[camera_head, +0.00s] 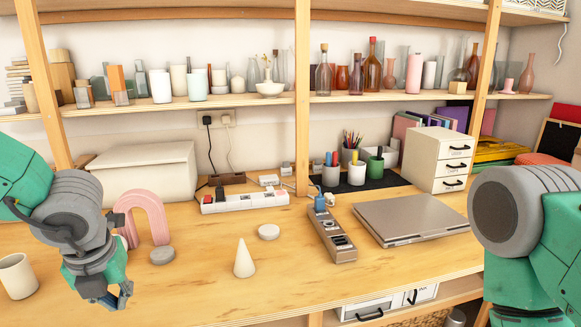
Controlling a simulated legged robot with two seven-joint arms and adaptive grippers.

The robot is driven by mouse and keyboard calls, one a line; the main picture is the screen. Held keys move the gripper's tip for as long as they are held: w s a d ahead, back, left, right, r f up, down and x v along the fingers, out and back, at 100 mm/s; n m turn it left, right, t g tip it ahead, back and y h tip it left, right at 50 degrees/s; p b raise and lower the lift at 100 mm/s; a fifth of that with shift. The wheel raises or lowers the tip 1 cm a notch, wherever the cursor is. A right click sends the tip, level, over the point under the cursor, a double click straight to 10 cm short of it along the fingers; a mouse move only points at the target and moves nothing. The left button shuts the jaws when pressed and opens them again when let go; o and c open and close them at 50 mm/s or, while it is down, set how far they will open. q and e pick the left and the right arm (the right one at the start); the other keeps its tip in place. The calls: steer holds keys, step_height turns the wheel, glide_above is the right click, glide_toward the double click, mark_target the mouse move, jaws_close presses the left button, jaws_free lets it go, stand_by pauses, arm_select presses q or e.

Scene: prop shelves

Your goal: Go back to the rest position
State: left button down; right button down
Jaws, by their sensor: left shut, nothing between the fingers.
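My left gripper (116,296) hangs at the lower left, above the front part of the wooden desk (200,290). It points down, shut and empty, apart from the objects around it. My left arm comes in from the left edge. My right arm shows as a large grey joint and green links at the right edge. My right gripper is out of view.
A pink arch (155,215) and a grey disc (162,255) stand close to my left gripper, a cream cup (17,276) to its left. A white cone (244,260), a power strip (333,235) and a closed laptop (410,218) are further right. Shelves hold vases.

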arm_select(q)
steer(key=s+a+f+m+y, duration=0.1)
steer(key=s+a+f+m, duration=0.15)
steer(key=f+m, duration=0.7)
steer(key=s+a+f+m+y, duration=0.15)
steer(key=s+f+m, duration=0.25)
steer(key=f+m, duration=0.5)
steer(key=s+d+f+m+h, duration=0.1)
steer(key=s+f+m, duration=0.2)
steer(key=s+m, duration=0.2)
steer(key=s+d+f+m+g+h, duration=0.1)
steer(key=s+d+f+m, duration=0.1)
steer(key=s+m, duration=0.4)
steer(key=s+d+f+m+g+h, duration=0.1)
steer(key=s+f+m, duration=0.3)
steer(key=m, duration=0.7)
steer(key=shift+s+d+f+h, duration=0.25)
steer(key=shift+s+f+h, duration=0.1)
steer(key=shift+s, duration=0.8)
steer(key=shift+w+a+f, duration=0.1)
steer(key=shift+a, duration=0.25)
steer(key=shift+d, duration=0.25)
